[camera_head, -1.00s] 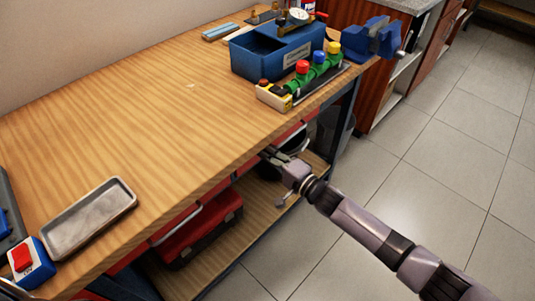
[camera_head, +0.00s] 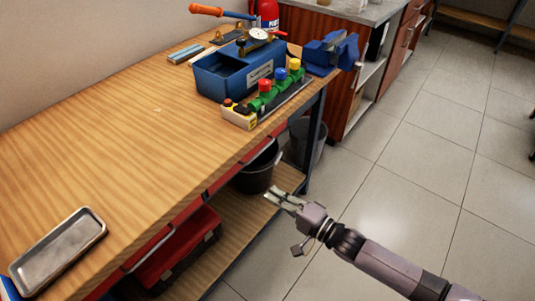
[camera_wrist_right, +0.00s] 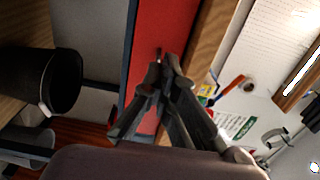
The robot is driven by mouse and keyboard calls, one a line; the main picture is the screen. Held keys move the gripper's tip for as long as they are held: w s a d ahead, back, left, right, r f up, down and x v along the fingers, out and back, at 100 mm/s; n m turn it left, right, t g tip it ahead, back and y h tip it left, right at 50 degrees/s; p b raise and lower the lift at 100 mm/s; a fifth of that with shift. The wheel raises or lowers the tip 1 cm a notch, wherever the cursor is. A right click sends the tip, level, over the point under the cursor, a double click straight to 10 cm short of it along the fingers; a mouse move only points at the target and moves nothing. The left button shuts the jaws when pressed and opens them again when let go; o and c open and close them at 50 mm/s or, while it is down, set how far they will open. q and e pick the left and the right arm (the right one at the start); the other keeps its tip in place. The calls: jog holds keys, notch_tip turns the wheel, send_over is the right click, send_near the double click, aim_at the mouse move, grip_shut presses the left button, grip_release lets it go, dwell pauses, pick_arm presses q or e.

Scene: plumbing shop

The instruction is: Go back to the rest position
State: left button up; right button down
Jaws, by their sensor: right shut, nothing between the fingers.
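My right gripper (camera_head: 272,196) is shut and empty in the head view. It hangs in front of the workbench's front edge, below the wooden top (camera_head: 120,140) and apart from it. In the right wrist view my right gripper (camera_wrist_right: 165,62) shows its fingers together, with a red drawer front (camera_wrist_right: 150,75) behind them. My left gripper does not show in either view.
On the bench are a metal tray (camera_head: 60,252), a blue toolbox (camera_head: 222,82), a valve board (camera_head: 240,118) and a blue vise (camera_head: 330,52). A black bucket (camera_head: 258,172) and red case (camera_head: 180,250) sit below.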

jog(key=w+d+f+n+t+h, duration=0.15)
jog(key=d+f+h, duration=0.55)
jog(key=f, duration=0.7)
jog(key=s+d+f+n+g+h+p, duration=0.1)
jog(key=s+d+f+h, duration=0.1)
jog(key=s+d+f, duration=0.4)
jog(key=s+d+f+n+g+h, duration=0.15)
jog(key=d+f, duration=0.25)
jog(key=f, duration=0.5)
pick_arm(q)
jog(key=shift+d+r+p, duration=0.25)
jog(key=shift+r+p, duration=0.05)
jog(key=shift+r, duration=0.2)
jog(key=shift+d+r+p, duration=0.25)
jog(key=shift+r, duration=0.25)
pick_arm(e)
jog(key=s+d+f+n+g+h, duration=0.1)
jog(key=s+f, duration=0.4)
jog(key=s, duration=0.7)
jog(key=s+d+f+n+g+h, duration=0.2)
jog(key=s+d+f+g, duration=0.2)
jog(key=s, duration=0.8)
jog(key=s+d+f+n+g+h, duration=0.1)
jog(key=s+f, duration=0.5)
jog(key=s, duration=0.7)
jog(key=shift+d+n+g, duration=0.6)
jog(key=shift+d+g, duration=0.1)
jog(key=shift+g, duration=0.3)
jog(key=shift+h, duration=0.25)
